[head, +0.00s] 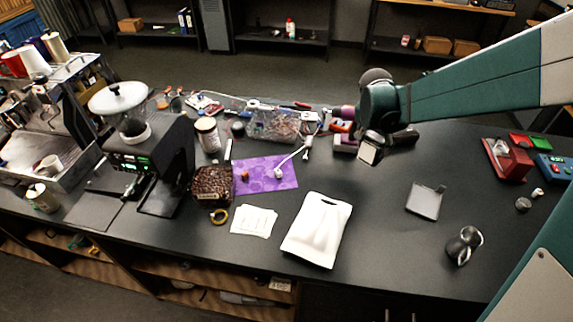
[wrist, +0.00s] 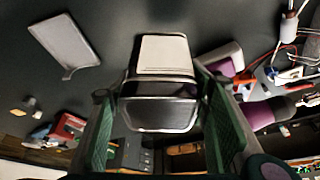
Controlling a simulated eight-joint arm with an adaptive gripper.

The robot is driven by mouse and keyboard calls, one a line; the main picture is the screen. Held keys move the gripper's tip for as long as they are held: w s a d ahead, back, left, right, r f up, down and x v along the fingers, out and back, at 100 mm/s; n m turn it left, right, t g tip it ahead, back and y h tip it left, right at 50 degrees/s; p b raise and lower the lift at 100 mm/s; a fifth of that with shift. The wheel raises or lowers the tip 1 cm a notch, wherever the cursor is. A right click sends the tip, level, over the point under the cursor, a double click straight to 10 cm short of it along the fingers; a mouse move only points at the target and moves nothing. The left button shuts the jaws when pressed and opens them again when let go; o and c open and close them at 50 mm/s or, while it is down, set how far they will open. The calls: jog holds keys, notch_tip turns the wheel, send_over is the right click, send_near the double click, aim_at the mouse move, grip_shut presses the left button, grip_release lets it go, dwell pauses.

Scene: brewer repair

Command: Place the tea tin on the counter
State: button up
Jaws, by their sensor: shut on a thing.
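The tea tin is a small dark metallic box with a pale label. In the wrist view the tea tin (wrist: 163,55) sits between the two green finger pads of my gripper (wrist: 155,92), which is shut on its sides. In the head view the tin (head: 369,154) shows as a small pale face below my gripper (head: 378,142), near the back right of the dark counter (head: 375,240). It seems held above the counter, but I cannot tell how high. Much of the tin is hidden by the gripper in the head view.
A grey square plate (head: 425,201) lies right of centre, with a dark pitcher (head: 463,245) in front of it. A white pouch (head: 318,230) and purple mat (head: 280,171) lie to the left. A red box (head: 510,162) stands far right. Bare counter lies between pouch and plate.

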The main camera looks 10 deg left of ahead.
jog(key=s+a+n, duration=0.2)
jog(key=a, duration=1.4)
jog(key=shift+y, duration=0.4)
jog(key=shift+f, duration=0.1)
jog(key=shift+f, duration=2.8)
jog(key=shift+f+b, duration=0.35)
jog(key=shift+f, duration=1.75)
jog(key=shift+f, duration=0.2)
jog(key=o, duration=1)
